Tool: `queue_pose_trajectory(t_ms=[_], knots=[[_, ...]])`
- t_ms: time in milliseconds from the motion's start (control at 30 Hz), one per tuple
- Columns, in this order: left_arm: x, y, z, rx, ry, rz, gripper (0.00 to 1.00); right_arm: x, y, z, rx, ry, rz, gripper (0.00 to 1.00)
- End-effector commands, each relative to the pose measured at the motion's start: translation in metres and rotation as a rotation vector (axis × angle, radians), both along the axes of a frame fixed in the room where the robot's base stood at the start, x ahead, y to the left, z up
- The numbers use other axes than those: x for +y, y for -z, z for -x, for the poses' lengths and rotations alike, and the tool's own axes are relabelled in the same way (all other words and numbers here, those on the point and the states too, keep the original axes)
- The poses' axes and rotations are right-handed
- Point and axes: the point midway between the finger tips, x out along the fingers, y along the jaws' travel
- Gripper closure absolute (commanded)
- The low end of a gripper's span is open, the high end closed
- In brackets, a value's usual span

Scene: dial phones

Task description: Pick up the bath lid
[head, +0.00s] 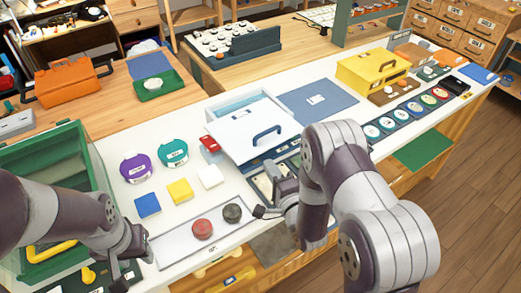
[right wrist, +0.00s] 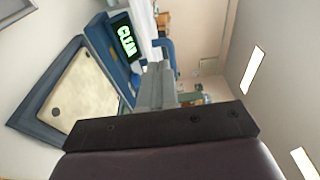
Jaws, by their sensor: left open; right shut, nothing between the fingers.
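The bath lid (head: 250,138) is a white slab with a dark blue handle (head: 267,136). It lies slanted over the pale blue-and-white bath box (head: 238,103), leaving the box's back part uncovered. My right gripper (head: 262,211) is in front of the lid, nearer me and apart from it. In the right wrist view its fingers (right wrist: 158,84) are shut and empty; a blue curved piece, perhaps the handle, shows just beyond them. My left gripper (head: 143,256) is open at the lower left, by the left end of the tray with the round pieces, far from the lid.
A blue-framed panel (right wrist: 80,95) and a lit sign (right wrist: 126,40) show beside my right gripper. Red and dark round pieces (head: 203,228) lie on a pale tray. Coloured blocks and round pots stand left of the bath. A blue mat (head: 316,100) lies to its right.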

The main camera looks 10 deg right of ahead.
Motion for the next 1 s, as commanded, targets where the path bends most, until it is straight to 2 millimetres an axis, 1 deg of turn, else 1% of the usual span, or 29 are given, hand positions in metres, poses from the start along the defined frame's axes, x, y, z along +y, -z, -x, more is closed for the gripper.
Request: queue_pose_trajectory(t_ms=[100,200,333,500,800,867,1000], knots=[[0.0,-0.004,0.0,0.0,0.0,0.0,0.57,0.005,-0.001,-0.025,-0.001,-0.001,0.002,1.0],[0.0,-0.006,0.0,0.0,0.0,0.0,0.57,0.008,-0.001,-0.043,-0.001,-0.001,0.001,1.0],[0.0,-0.009,0.0,0.0,0.0,0.0,0.57,0.012,-0.001,-0.061,-0.001,0.0,0.001,1.0],[0.0,-0.009,0.0,0.0,0.0,0.0,0.57,0.014,0.0,-0.071,0.0,0.0,0.001,1.0],[0.0,-0.009,0.0,0.0,0.0,0.0,0.57,0.014,0.0,-0.072,0.001,0.0,0.002,1.0],[0.0,-0.007,0.0,0.0,0.0,0.0,0.57,0.014,0.001,-0.075,0.0,0.0,0.002,1.0],[0.0,0.009,0.0,0.0,0.0,0.0,0.57,0.018,0.005,-0.096,-0.004,0.0,0.002,1.0]])
